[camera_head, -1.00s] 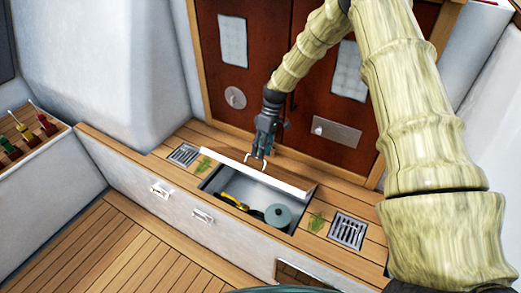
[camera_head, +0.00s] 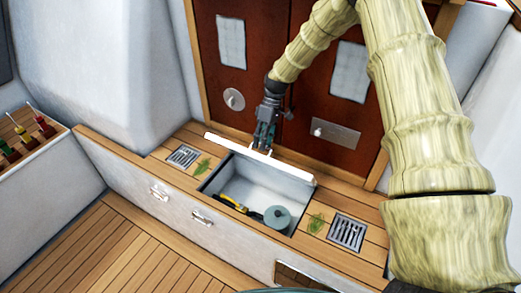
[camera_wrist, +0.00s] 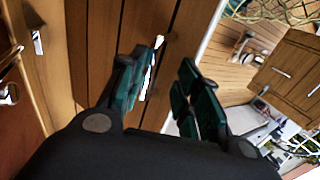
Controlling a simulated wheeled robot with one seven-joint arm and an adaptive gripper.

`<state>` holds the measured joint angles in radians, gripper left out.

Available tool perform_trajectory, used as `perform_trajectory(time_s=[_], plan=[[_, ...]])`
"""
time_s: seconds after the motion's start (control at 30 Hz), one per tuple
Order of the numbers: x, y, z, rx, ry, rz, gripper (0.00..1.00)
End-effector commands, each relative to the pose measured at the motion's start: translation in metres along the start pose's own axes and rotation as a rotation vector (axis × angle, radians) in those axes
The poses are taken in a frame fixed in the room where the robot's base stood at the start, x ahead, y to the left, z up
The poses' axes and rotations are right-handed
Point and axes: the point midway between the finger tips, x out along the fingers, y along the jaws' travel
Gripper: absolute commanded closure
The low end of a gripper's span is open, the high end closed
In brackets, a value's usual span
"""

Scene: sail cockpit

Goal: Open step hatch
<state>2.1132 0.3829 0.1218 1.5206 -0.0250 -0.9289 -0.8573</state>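The step hatch lid (camera_head: 240,151) is raised and tilted back over its box-like compartment (camera_head: 245,186). In the head view it shows mostly as a white edge. My gripper (camera_head: 264,147) is behind the raised edge, on the door side, close to the small pale handle. In the wrist view my gripper (camera_wrist: 163,85) has its two teal-padded fingers apart. The pale handle (camera_wrist: 151,68) lies close beside the left finger, with lid planks (camera_wrist: 165,40) behind it. I cannot tell whether finger and handle touch.
Inside the compartment lie a grey-blue round object (camera_head: 277,217) and a yellow-and-black item (camera_head: 232,203). Drain grates (camera_head: 183,156) and (camera_head: 346,232) flank the opening on the step. Dark red doors (camera_head: 325,120) stand close behind. The wooden floor (camera_head: 110,250) in front is clear.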

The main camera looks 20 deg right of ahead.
Motion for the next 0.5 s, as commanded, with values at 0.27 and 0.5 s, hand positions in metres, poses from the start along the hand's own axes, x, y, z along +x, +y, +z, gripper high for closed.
perform_trajectory(time_s=[0.27,0.5], plan=[[-0.051,-0.002,0.0,0.001,0.001,-0.003,0.7],[-0.074,-0.001,0.001,0.002,0.0,-0.004,0.7]])
